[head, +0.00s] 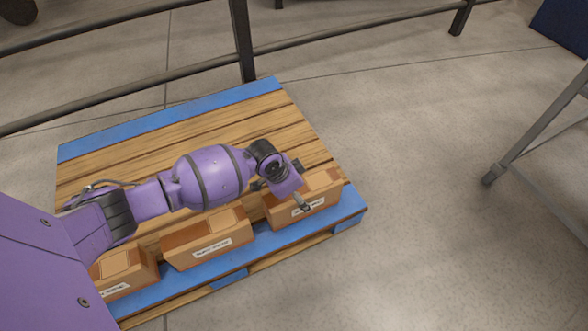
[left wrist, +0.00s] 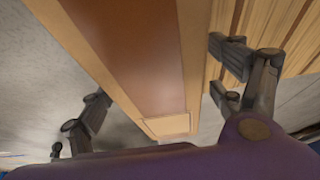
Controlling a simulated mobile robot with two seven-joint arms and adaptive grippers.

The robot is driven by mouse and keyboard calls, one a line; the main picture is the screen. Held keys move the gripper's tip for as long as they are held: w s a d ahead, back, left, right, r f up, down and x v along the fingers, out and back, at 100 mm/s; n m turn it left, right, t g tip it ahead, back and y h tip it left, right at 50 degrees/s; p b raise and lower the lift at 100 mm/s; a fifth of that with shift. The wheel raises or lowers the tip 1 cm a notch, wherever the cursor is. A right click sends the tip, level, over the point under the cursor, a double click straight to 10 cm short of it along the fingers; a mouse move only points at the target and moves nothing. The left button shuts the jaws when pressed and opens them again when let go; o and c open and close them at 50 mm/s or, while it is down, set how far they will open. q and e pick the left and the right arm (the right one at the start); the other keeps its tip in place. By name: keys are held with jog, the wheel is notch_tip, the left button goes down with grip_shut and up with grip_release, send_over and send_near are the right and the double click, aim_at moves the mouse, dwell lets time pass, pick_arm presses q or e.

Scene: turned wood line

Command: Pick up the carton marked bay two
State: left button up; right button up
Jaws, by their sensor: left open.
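Three brown cartons stand in a row along the near edge of a pallet: a left carton (head: 128,272), a middle carton (head: 190,247) and a right carton (head: 325,199). Each has a white label on its near side, too small to read surely, so I cannot tell which is marked bay two. My left gripper (head: 300,186) is open over the right carton and partly hides it. In the left wrist view a carton (left wrist: 150,60) lies between the spread fingers of this gripper (left wrist: 163,82), with no clear grip on it. My right gripper is not in view.
The wooden pallet (head: 240,115) has blue edge boards and bare slats behind the cartons. A dark metal rail (head: 243,40) runs behind it. A grey metal frame (head: 530,140) stands at the right. The floor between pallet and frame is clear.

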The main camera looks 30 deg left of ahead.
pick_arm(q)
jog(key=b+x, duration=0.1)
jog(key=x, duration=0.2)
jog(key=shift+w+d+f+b, duration=0.1)
jog(key=shift+w+d+b, duration=0.1)
jog(key=shift+b, duration=0.15)
jog(key=c, duration=1.5)
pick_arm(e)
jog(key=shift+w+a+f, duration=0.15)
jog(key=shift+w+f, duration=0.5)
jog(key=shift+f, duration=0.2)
